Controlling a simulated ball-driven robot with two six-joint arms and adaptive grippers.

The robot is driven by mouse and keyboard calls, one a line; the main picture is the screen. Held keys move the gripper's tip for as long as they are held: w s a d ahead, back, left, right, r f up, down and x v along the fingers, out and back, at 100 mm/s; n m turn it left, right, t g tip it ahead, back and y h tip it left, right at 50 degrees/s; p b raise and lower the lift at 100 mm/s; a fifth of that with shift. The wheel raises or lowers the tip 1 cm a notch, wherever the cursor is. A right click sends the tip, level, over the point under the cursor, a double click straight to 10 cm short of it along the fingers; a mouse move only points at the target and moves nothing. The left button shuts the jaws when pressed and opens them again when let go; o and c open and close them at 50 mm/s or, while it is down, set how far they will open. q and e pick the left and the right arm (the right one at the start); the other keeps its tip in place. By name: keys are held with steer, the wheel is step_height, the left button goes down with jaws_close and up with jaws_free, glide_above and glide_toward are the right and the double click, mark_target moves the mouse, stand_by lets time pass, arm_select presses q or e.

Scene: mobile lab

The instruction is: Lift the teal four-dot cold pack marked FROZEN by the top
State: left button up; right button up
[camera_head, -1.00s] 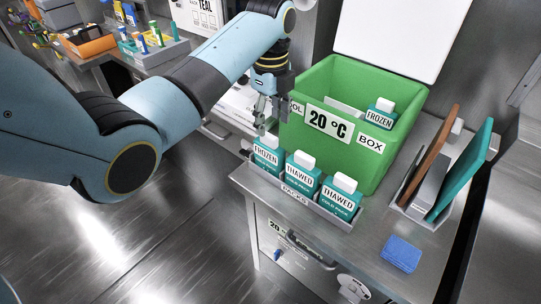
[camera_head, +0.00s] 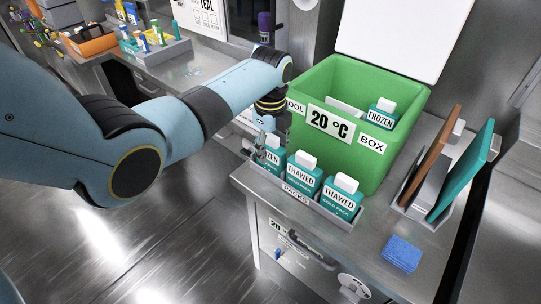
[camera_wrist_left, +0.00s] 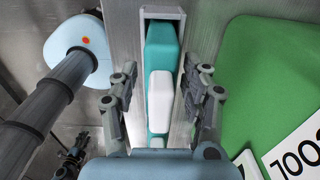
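The teal cold pack marked FROZEN (camera_head: 274,161), with a white cap, stands upright at the left end of a grey rack (camera_head: 318,208). My left gripper (camera_head: 261,152) is down at its top and hides part of its label. In the left wrist view, the gripper (camera_wrist_left: 161,76) is open, with one finger on each side of a white cap (camera_wrist_left: 160,88); there is a gap on both sides. Dots on the pack cannot be made out. Another teal FROZEN pack (camera_head: 381,113) stands inside the green cool box (camera_head: 374,160).
Two teal THAWED packs, the middle one (camera_head: 303,176) and the right one (camera_head: 342,197), share the rack. The green box wall stands close behind. Blue pads (camera_head: 401,253) and a holder with upright boards (camera_head: 462,170) are at the right.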

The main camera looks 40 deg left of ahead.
arm_select(q)
jaws_close()
